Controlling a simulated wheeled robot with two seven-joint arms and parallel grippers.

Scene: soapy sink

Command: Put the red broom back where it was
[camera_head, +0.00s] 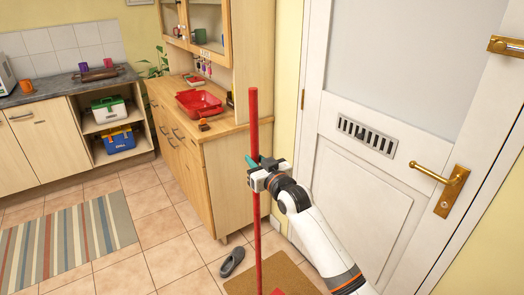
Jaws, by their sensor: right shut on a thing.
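The red broom (254,130) stands nearly upright in the middle of the view, in front of the wooden cabinet's right side. Its long red handle runs from about the counter's height down past the bottom edge. A small red part (278,292) shows at the bottom edge beside the handle; most of the broom's lower end is out of view. My right gripper (255,173) is shut on the handle, partway along it. My left gripper is not in view.
A wooden cabinet (232,180) with a red basket (199,103) on top stands behind the broom. A white door (352,170) is at the right. A brown mat (290,275) and grey slipper (232,262) lie on the tiled floor. A striped rug (68,243) lies left.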

